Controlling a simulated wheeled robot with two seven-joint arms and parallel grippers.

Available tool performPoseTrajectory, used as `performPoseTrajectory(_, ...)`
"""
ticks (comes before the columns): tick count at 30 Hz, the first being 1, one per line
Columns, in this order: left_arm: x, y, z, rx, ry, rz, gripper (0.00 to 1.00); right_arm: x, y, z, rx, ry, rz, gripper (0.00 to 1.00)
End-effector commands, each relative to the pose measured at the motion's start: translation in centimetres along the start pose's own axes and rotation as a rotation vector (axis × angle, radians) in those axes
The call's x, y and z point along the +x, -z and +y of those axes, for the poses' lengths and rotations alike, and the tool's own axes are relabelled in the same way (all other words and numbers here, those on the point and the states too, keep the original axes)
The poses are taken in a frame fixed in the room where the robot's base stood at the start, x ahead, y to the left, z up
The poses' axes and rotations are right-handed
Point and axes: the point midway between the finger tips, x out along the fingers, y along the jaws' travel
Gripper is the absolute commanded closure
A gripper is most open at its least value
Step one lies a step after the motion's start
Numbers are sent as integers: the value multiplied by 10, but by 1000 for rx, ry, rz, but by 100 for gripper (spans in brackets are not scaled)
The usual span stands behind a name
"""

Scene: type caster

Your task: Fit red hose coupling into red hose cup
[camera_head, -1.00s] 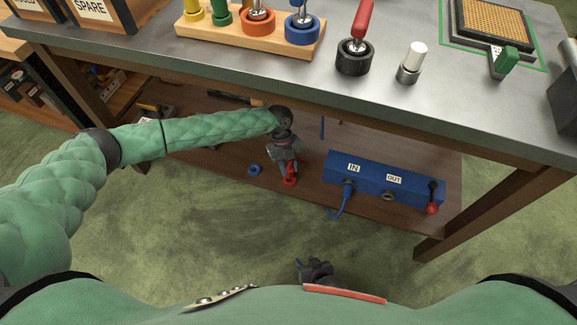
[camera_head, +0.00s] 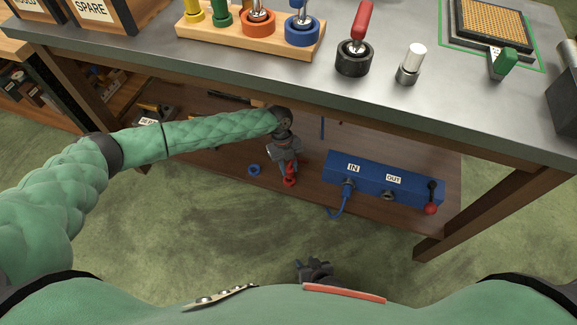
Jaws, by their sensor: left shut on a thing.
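My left gripper (camera_head: 287,168) reaches under the table top to the lower shelf. It is shut on a small red piece, which looks like the red hose coupling (camera_head: 291,167). The red hose cup (camera_head: 289,182) stands on the shelf right below the fingertips. The coupling is at or just above the cup; I cannot tell whether it is inside. The fingers partly hide both. My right gripper (camera_head: 316,269) is low in the picture, in front of my body and away from the shelf; its jaw opening is unclear.
A blue ring-shaped cup (camera_head: 254,170) lies left of the red cup. The table top (camera_head: 400,110) overhangs the shelf (camera_head: 300,195).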

Motion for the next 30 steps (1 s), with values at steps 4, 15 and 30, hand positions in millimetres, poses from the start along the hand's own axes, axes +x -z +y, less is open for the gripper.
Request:
performPoseTrajectory(4,1,0,0,0,0,0,100,4,9,4,-5,-3,10,64)
performPoseTrajectory(15,7,-3,0,0,0,0,100,6,7,3,-4,-1,11,64)
performPoseTrajectory(30,17,-7,0,-1,-1,0,100,10,4,4,-4,-1,12,64)
